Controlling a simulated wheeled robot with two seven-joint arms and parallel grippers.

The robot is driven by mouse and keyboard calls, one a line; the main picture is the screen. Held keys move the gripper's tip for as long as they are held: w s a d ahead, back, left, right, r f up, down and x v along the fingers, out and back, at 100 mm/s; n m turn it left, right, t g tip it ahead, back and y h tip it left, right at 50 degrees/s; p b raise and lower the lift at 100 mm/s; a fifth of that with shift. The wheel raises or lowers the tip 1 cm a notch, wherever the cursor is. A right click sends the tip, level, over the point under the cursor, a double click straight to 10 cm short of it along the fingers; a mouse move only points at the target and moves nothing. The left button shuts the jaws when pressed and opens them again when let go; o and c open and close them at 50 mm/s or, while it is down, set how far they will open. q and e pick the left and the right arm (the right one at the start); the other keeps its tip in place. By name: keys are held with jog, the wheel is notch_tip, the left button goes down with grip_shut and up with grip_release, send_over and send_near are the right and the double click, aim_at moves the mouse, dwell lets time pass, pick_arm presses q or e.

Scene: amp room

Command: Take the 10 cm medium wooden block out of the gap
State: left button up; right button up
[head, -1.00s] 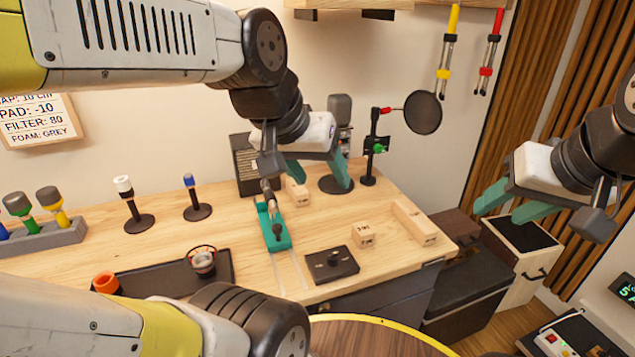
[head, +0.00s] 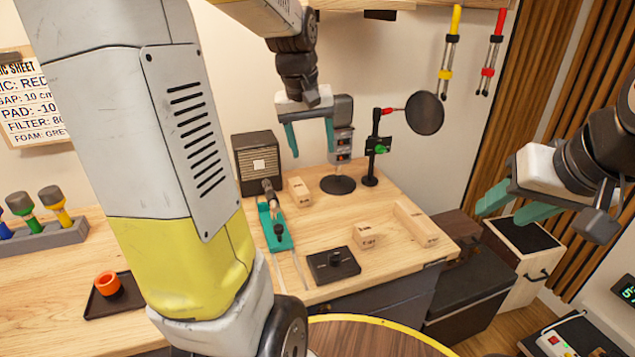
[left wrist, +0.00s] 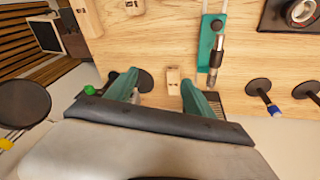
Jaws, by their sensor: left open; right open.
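The medium wooden block (head: 299,191) lies on the bench beside the black amp (head: 257,163), right of the microphone (head: 268,190) on its teal slide (head: 276,232). Its label is too small to read. My left gripper (head: 311,146) is open and empty, pointing down above and behind the block. In the left wrist view the block (left wrist: 173,78) shows between the spread fingers of my left gripper (left wrist: 159,78), apart from them. A shorter block (head: 367,235) and a longer block (head: 416,224) lie to the right. My right gripper (head: 501,209) is open and empty, right of the bench.
A dark device on a round stand (head: 340,148) and a pop filter (head: 424,113) stand behind. An orange ring (head: 107,284) sits on a dark tray.

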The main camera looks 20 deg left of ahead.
pick_arm(q)
jog(key=w+a+f+n+g, duration=0.2)
jog(key=w+a+f, duration=0.3)
jog(key=w+f, duration=0.2)
jog(key=n+g, duration=0.1)
jog(key=n, duration=0.1)
send_over(299, 186)
jog(key=shift+y, duration=0.3)
jog(key=f, duration=0.6)
jog(key=shift+s+f, duration=0.1)
jog(key=shift+s, duration=0.2)
jog(key=f, duration=0.8)
jog(key=shift+w+a, duration=0.15)
jog(key=shift+w, duration=0.2)
grip_shut()
